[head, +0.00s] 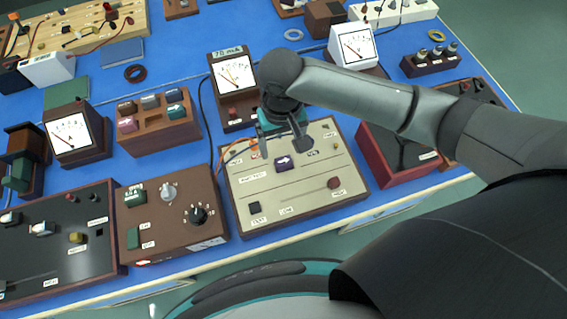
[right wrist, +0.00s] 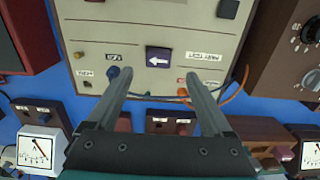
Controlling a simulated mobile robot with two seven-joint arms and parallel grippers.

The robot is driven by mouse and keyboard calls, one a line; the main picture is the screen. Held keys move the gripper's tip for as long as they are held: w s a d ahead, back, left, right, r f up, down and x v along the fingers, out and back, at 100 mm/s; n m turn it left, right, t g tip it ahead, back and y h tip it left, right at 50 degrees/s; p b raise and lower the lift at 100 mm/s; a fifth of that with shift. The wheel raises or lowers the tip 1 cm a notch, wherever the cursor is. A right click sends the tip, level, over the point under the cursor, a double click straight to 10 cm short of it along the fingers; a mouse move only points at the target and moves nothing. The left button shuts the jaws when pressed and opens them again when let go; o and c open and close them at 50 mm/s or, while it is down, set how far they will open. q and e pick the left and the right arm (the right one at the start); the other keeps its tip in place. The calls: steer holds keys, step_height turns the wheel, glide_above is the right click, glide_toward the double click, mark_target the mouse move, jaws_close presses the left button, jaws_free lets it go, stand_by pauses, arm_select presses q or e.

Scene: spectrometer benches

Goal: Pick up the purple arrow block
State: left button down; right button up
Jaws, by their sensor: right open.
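The purple arrow block (head: 284,163) is a small dark purple square with a white arrow. It sits on the cream panel (head: 300,195) of the box at the middle front of the bench. In the right wrist view the purple arrow block (right wrist: 158,59) shows beyond the fingertips, between their lines. My right gripper (head: 285,145) is open and empty above the upper part of that panel, and its two fingers (right wrist: 158,77) are spread apart in the right wrist view. It appears clear of the block. My left gripper is not in view.
A brown box with knobs (head: 180,213) stands left of the cream panel, and a red-sided box (head: 385,165) stands right. A meter (head: 235,75) stands behind. A brown rack (head: 158,125) holds several arrow blocks. Orange and blue wires (head: 228,150) run by the panel's back edge.

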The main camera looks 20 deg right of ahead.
mark_target(284, 161)
steer(key=shift+f, duration=0.6)
step_height(284, 161, down, 5)
steer(key=shift+s+d+r+b, duration=0.1)
steer(key=shift+d+b, duration=0.05)
steer(key=shift+b, duration=0.55)
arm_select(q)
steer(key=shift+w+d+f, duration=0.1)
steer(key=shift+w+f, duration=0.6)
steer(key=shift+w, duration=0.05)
arm_select(e)
steer(key=shift+c, duration=0.2)
steer(key=shift+c, duration=0.7)
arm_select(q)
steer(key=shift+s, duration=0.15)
arm_select(e)
jaws_close()
